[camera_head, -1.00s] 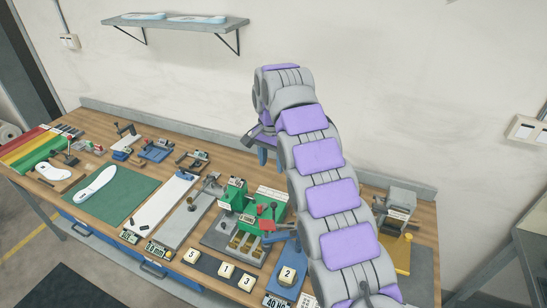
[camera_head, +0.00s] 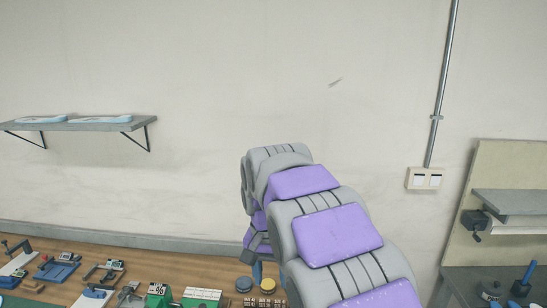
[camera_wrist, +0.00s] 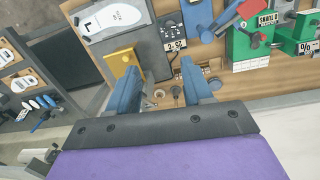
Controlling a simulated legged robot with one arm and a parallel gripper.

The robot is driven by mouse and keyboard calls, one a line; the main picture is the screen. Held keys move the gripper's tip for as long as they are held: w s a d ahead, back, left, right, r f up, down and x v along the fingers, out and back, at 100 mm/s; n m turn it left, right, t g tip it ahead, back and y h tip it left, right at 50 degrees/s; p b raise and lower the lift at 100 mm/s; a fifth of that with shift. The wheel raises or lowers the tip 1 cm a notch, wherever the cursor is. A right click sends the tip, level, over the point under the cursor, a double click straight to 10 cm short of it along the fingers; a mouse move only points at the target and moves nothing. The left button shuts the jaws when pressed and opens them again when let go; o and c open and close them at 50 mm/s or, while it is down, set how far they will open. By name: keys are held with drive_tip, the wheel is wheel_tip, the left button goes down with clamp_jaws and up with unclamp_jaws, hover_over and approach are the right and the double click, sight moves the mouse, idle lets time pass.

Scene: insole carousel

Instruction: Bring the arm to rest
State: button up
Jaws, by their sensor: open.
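My arm, grey with purple pads, reaches over the wooden workbench (camera_head: 215,268) toward the wall in the head view. My gripper (camera_wrist: 160,72) shows in the wrist view as two blue fingers set wide apart, with nothing held between them. It hangs above the bench, apart from the things below.
A shelf (camera_head: 85,125) is on the wall at left. A second workstation (camera_head: 500,275) stands at right. The wall area above the arm is clear.

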drive_tip(key=s+d+f+b, duration=0.1)
drive_tip(key=s+d+f, duration=0.1)
drive_tip(key=s+d, duration=0.45)
drive_tip(key=s+d+f+b, duration=0.15)
drive_tip(key=s+d, duration=0.25)
drive_tip(key=s, duration=0.5)
drive_tip(key=s+d+f+n+b, duration=0.1)
drive_tip(key=s+f, duration=0.3)
drive_tip(key=s, duration=0.4)
drive_tip(key=s+d+f+n+g, duration=0.1)
drive_tip(key=s+d+f, duration=0.2)
drive_tip(key=s, duration=0.6)
wheel_tip(320, 180, down, 2)
drive_tip(key=shift+s+f+y+b, duration=0.2)
drive_tip(key=shift+s+y+b, duration=0.05)
drive_tip(key=shift+y+b, duration=0.1)
